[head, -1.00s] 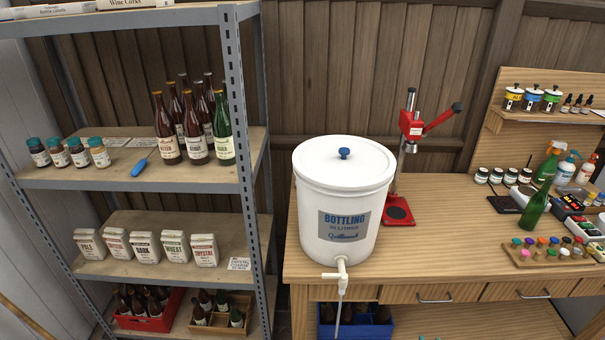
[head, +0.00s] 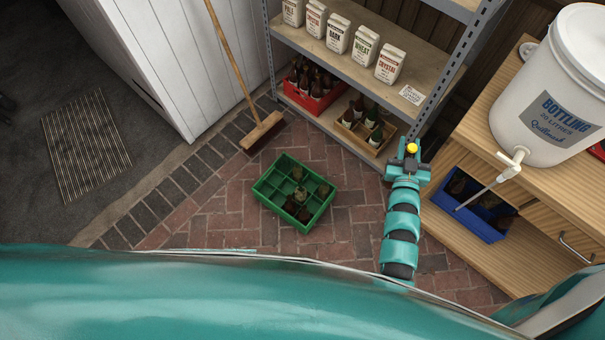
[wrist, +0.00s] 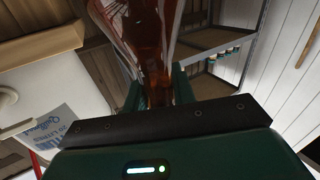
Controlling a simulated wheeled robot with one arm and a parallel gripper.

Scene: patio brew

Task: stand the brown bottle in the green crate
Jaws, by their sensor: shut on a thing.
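The brown bottle (wrist: 158,60) is clear amber glass and fills the top middle of the wrist view, with its narrower part between the jaws. My gripper (head: 409,156) is shut on it, above the brick floor by the shelf's right post. In the head view a round yellow spot (head: 412,148) shows at the jaws, perhaps the bottle's cap; the rest of the bottle is hidden there. The green crate (head: 272,209) stands on the bricks left of my gripper and apart from it. It has compartments; several hold dark bottles, and some at its left and back look empty.
A red crate (head: 302,95) and a wooden crate (head: 347,136) of bottles sit on the low shelf. A blue crate (head: 462,217) is under the bench at right. A broom (head: 262,133) stands behind the green crate. Brick floor between my gripper and the green crate is clear.

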